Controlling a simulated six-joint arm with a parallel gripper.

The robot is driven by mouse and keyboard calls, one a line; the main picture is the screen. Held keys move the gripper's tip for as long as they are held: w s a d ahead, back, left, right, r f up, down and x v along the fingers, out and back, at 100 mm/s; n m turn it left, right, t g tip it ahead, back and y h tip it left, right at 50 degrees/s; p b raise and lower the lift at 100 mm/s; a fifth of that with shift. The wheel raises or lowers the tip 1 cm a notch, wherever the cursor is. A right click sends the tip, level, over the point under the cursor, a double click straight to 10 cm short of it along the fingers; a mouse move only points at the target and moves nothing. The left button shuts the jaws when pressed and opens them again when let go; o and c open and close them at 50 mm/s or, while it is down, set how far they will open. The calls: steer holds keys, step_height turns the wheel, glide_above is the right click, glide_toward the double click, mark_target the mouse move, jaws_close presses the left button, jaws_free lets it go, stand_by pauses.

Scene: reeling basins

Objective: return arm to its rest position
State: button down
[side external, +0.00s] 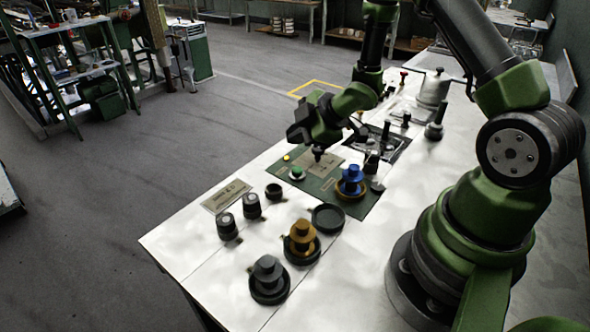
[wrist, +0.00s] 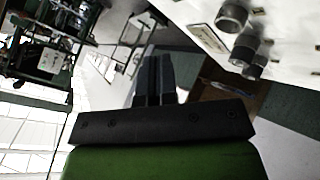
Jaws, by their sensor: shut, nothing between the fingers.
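My gripper (side external: 318,154) is in the side external view, held above the green panel (side external: 318,193) on the white table. Its fingers are shut with nothing between them. In the wrist view my gripper (wrist: 155,62) shows as two dark fingers side by side, pointing away from the table toward the room. The green and black arm reaches in from the right and bends over the table.
On the table stand a blue knob piece (side external: 351,180), an orange one (side external: 302,238), a dark grey one (side external: 267,277), an empty black ring dish (side external: 328,218) and small black cylinders (side external: 227,226). A metal pot (side external: 434,88) stands farther back. The near left table corner is bare.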

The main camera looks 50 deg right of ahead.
steer(key=s+a+r+m+h, duration=0.1)
steer(key=s+r+m+h, duration=0.25)
steer(key=r+m, duration=0.8)
steer(key=s+a+r+m+g+y, duration=0.1)
steer(key=s+a+r, duration=0.3)
steer(key=s, duration=0.4)
steer(key=s+a+r+m+y, duration=0.2)
steer(key=s+a+r, duration=0.3)
steer(key=s, duration=0.3)
steer(key=shift+s+r+m+g+y, duration=0.15)
steer(key=shift+r+m+g+y, duration=0.25)
steer(key=shift+r, duration=0.35)
